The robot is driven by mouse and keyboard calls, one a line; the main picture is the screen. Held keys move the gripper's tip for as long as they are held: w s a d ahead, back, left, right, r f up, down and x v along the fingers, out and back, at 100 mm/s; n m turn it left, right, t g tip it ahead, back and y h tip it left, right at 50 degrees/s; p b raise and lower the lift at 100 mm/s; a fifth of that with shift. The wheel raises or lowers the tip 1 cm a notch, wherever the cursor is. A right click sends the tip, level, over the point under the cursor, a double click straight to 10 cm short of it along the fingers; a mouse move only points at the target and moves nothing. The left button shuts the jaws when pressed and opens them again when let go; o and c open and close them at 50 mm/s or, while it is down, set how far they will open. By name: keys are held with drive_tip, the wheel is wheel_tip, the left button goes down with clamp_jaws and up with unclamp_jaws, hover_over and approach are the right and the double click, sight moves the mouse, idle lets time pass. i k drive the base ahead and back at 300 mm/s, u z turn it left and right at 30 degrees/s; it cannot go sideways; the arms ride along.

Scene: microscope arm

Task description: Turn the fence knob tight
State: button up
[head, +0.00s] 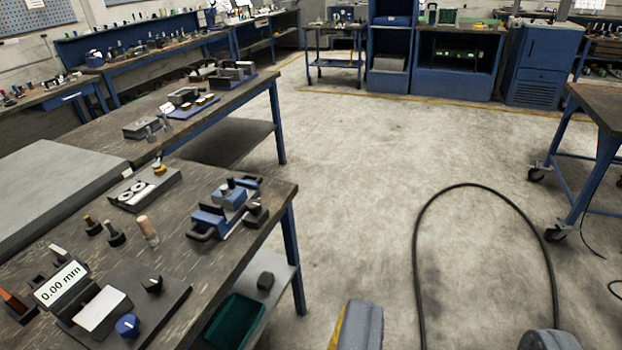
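A dark plate fixture (175,300) with a white block stands on the near bench at the lower left. It carries a blue knob (128,326) at its front and a black knob (153,286) near its back. I cannot tell which is the fence knob, or how tight either is. A display reading 0.00 mm (61,284) stands beside the plate. My gripper (456,336) shows at the bottom edge as two grey fingertips, wide apart with bare floor between them. It is well to the right of the bench and touches nothing visible.
The near bench (262,200) also holds a blue clamp-like fixture (228,205) and several small tools. A green bin (236,320) sits on its lower shelf. A black cable (480,188) loops over the floor. Open floor lies right of the bench, with a wheeled table (600,110) beyond.

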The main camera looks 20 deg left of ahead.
sight(254, 206)
drive_tip(key=u, duration=0.15)
drive_tip(key=i, duration=1.35)
drive_tip(key=u, duration=0.8)
